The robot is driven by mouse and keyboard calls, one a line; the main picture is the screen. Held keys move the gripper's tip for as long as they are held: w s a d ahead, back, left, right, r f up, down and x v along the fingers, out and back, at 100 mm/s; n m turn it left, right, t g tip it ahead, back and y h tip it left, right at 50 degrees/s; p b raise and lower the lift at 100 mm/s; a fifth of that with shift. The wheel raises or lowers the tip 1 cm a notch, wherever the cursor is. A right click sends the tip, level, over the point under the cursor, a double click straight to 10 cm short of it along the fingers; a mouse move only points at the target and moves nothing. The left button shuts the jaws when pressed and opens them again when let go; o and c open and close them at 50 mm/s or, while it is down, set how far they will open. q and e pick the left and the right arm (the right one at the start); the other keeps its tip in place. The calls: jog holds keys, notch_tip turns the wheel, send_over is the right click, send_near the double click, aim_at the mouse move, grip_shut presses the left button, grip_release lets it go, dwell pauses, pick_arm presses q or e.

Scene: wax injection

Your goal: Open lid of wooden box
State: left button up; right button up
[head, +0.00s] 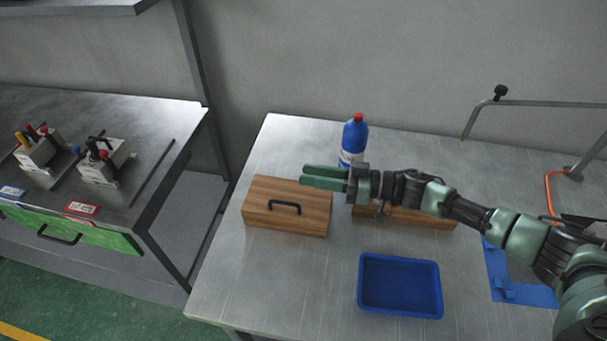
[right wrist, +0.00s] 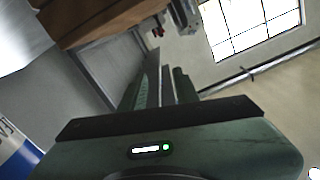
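A wooden box-shaped piece (head: 262,190) with a black handle (head: 285,207) on its top lies on the metal table. A second wooden piece (head: 425,219) is to its right, largely hidden behind my right arm; I cannot tell whether it has a cover. My right gripper (head: 322,178) is above the far right edge of the handled piece, its fingers pointing left, slightly apart with nothing between them. In the right wrist view, brown wood (right wrist: 95,20) shows at upper left, apart from the fingers (right wrist: 165,85). My left gripper is not in view.
A blue bottle with a red cap (head: 355,137) stands behind my right gripper. An empty blue tray (head: 400,309) is at the front. The metal table (head: 260,280) is clear at front left. A metal frame (head: 540,103) stands at right; another bench (head: 150,120) is at left.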

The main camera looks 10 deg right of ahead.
jog(key=b, duration=0.1)
send_over(331, 199)
jog(key=shift+f, duration=0.15)
jog(key=shift+s+d, duration=0.2)
jog(key=shift+d, duration=0.2)
jog(key=shift+r, duration=0.25)
